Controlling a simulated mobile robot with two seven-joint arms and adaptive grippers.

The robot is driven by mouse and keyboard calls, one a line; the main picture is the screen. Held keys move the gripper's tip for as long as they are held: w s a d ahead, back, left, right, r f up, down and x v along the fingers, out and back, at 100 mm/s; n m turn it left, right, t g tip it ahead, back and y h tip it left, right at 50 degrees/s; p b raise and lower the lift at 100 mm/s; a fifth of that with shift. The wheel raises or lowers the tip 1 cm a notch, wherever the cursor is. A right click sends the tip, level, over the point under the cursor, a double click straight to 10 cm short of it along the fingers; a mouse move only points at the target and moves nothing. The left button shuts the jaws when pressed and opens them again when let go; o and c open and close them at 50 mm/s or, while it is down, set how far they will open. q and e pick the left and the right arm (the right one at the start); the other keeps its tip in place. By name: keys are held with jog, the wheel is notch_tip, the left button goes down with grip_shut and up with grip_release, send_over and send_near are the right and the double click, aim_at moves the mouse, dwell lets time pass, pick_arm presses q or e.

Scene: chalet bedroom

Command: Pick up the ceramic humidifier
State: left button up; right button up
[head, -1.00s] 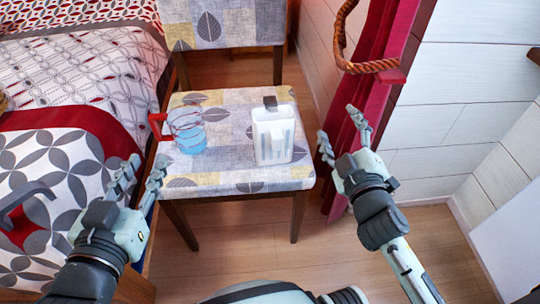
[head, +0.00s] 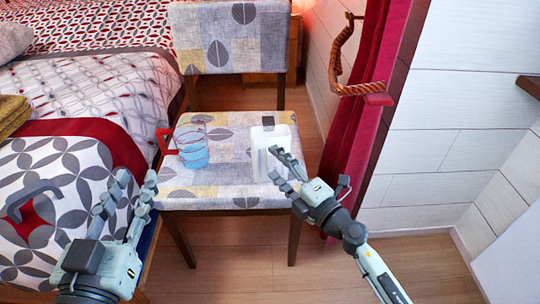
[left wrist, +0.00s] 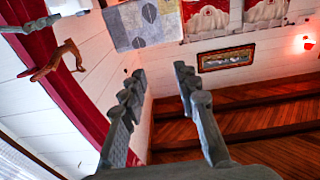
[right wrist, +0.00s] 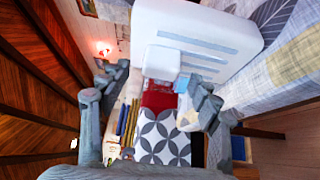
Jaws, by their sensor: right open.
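My right gripper (head: 308,168) is open at the box's front right. One finger overlaps the box's lower right in the head view; I cannot tell whether it touches. In the right wrist view, the fingers (right wrist: 158,92) are spread below the striped side. My left gripper (head: 135,180) is open and empty at the lower left, away from the box; its fingers (left wrist: 155,85) stand apart.
A clear blue cup or jug (head: 193,150) with a red handle stands left of the box on the patterned chair seat (head: 225,195). The bed (head: 90,85) is on the left. A red curtain (head: 350,135) with a rope tieback (head: 338,60) hangs on the right.

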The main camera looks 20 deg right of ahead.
jog(key=shift+x, duration=1.3)
grip_shut()
jog(key=shift+r, duration=0.15)
